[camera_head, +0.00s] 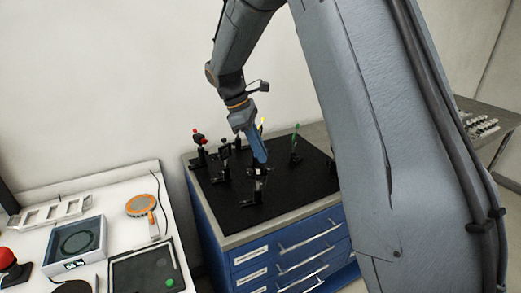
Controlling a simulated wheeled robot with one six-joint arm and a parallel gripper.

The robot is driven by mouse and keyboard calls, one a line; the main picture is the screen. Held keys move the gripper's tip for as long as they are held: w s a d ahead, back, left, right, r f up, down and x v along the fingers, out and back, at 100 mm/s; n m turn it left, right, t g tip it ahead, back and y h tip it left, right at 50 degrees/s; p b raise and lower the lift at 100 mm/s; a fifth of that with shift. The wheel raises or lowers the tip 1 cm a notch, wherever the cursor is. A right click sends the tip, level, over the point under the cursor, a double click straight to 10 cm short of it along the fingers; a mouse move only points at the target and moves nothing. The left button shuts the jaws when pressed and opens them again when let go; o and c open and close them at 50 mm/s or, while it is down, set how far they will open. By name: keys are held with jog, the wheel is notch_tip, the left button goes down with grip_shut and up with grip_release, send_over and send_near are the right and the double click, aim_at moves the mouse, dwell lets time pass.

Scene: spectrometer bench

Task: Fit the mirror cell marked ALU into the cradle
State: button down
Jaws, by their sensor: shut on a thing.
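My gripper (259,161) points down over the black breadboard on the blue cabinet. It is shut on a small dark piece with a pale mark (258,172), which looks like a mirror cell. The mark is too small to read as ALU. Just below it stands a black mount (254,188) on the board, which may be the cradle. I cannot tell whether the held piece touches the mount or sits in it. My fingers hide part of the held piece.
Black posts stand close by: one with red knobs (199,140), one with a green top (295,144), others behind my gripper. The breadboard (222,222) is bare at front. A white bench (98,185) at left holds trays, an orange round tool (141,205) and a red button (7,258).

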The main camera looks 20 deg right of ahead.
jog(key=shift+f+b, duration=0.3)
jog(key=shift+f, duration=0.9)
jog(key=c, duration=1.7)
grip_release()
jog(key=shift+w+a+r+b, duration=0.2)
jog(key=shift+r+b, duration=0.15)
jog(key=shift+r, duration=0.2)
jog(key=b+v, duration=0.2)
jog(key=v, duration=0.4)
jog(key=shift+a+r, duration=0.1)
jog(key=shift+r, duration=0.25)
jog(key=shift+s, duration=0.1)
